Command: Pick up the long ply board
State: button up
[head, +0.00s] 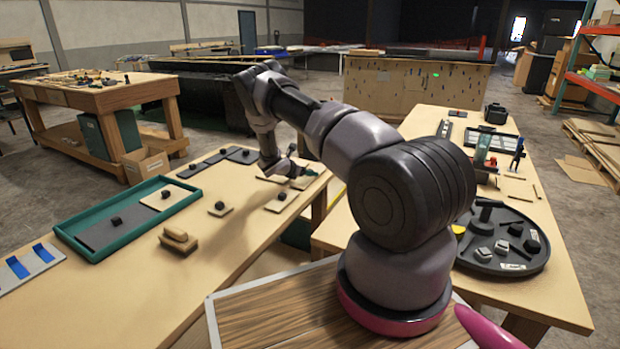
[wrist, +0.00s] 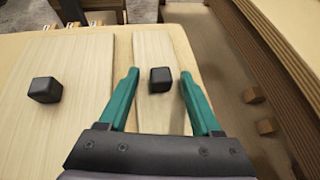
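A long, narrow pale ply board (wrist: 157,117) lies flat on the bench in the wrist view, with a black block-like knob (wrist: 160,80) on top. My gripper (wrist: 160,78) is open, with one teal finger on each side of the knob and gaps between. My gripper (head: 303,174) also shows in the head view, low over the far right end of the left bench, where it partly hides the board. A wider ply board (wrist: 80,75) with its own black knob (wrist: 45,90) lies to the left in the wrist view.
A teal tray (head: 75,237) on the left bench holds a grey plate and a ply piece. A small knobbed ply piece (head: 220,209), a wooden-handled block (head: 178,240) and dark plates (head: 210,160) lie nearby. The bench's edge is close to the board's right.

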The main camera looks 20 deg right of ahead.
grip_shut()
jog(key=shift+r, duration=0.1)
